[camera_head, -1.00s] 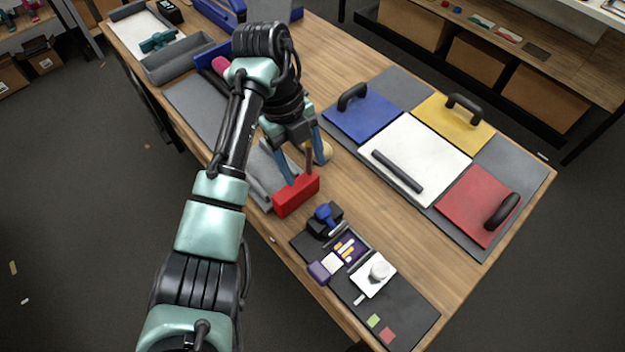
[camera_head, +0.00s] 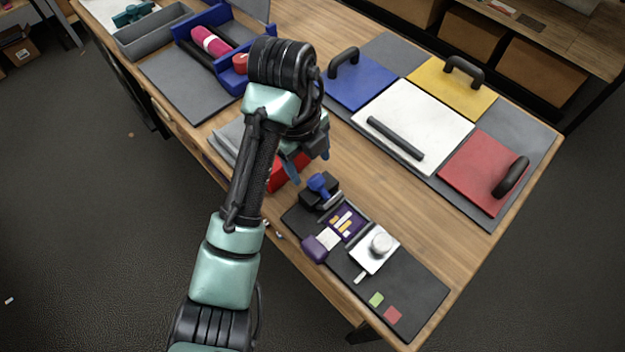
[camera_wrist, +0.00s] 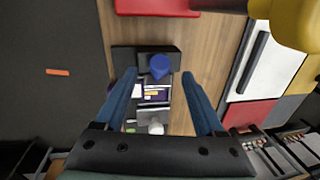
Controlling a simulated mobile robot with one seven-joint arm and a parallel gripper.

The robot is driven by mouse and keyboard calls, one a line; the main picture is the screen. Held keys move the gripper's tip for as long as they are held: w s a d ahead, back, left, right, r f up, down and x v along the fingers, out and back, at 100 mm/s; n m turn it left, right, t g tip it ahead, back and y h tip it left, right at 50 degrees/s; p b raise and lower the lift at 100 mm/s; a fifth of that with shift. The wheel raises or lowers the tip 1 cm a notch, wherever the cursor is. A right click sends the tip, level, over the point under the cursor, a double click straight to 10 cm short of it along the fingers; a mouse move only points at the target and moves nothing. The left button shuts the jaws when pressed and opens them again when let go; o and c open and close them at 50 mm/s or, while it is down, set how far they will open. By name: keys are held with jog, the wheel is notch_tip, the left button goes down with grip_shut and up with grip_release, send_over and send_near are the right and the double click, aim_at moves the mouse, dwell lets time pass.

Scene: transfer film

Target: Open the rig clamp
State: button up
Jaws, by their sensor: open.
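I cannot tell for sure which part is the rig clamp. On the dark mat (camera_head: 418,293) at the near edge of the table stands a blue knob (camera_head: 319,184) on a black block (camera_head: 320,198). Beside it are a purple tray (camera_head: 345,222) and a white plate with a round knob (camera_head: 381,244). My gripper (camera_head: 308,168) is open and empty, above the table close to the black block. In the wrist view, the blue knob (camera_wrist: 159,66) shows between the spread blue fingers (camera_wrist: 162,80); the height above it is unclear.
A red block (camera_head: 287,173) is partly hidden behind my gripper. To the right lie blue (camera_head: 358,95), yellow (camera_head: 452,97), white (camera_head: 428,108) and red (camera_head: 480,175) panels. A blue frame (camera_head: 190,38) with a pink roller is at the back left. Bare wood (camera_head: 385,205) lies between.

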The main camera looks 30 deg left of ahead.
aim_at(313, 177)
notch_tip(313, 177, down, 3)
jog(key=shift+w+d+r+b, duration=0.1)
jog(key=shift+r+b, duration=0.1)
jog(key=shift+b, duration=0.2)
jog(key=shift+w+f, duration=0.25)
jog(key=shift+f, duration=1)
grip_shut()
